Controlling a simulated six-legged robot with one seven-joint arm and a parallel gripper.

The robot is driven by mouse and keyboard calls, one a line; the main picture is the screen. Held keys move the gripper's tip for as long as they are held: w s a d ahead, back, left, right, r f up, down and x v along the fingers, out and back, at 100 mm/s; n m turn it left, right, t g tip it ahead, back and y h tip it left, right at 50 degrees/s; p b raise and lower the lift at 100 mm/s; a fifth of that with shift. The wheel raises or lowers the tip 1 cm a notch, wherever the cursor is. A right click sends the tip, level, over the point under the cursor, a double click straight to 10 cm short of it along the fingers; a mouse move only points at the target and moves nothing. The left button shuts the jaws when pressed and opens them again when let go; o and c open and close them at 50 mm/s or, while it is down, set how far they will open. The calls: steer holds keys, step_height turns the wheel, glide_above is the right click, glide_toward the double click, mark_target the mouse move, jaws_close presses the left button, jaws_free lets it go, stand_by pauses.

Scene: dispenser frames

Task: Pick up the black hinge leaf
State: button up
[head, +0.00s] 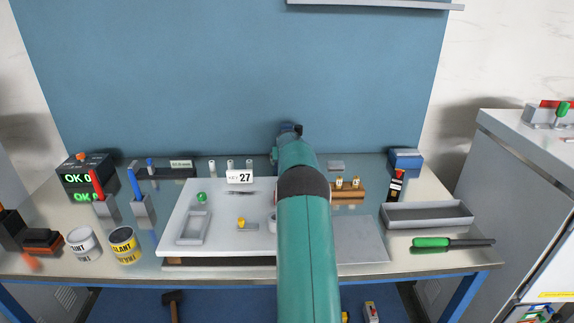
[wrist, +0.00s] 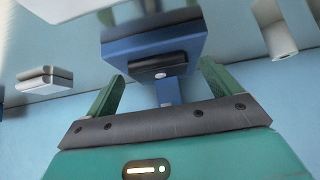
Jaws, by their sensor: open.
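In the wrist view a black flat piece (wrist: 158,67), which looks like the hinge leaf, sits at the near face of a blue block (wrist: 152,47). A small pale round spot shows on its lower edge. My gripper (wrist: 162,72) is open, with one green finger on each side of the black piece and an empty gap between them. I cannot tell whether either finger touches it. In the head view my green arm reaches to the back of the bench and hides most of that spot; the fingers and the leaf cannot be made out there.
A wooden block (head: 347,191), a grey bin (head: 428,215) and a green-handled screwdriver (head: 432,243) are on the right. A blue wall panel (head: 230,80) stands close behind.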

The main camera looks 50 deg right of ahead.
steer(key=shift+c, duration=0.4)
steer(key=c, duration=1)
steer(key=shift+c, duration=0.2)
steer(key=shift+r, duration=0.1)
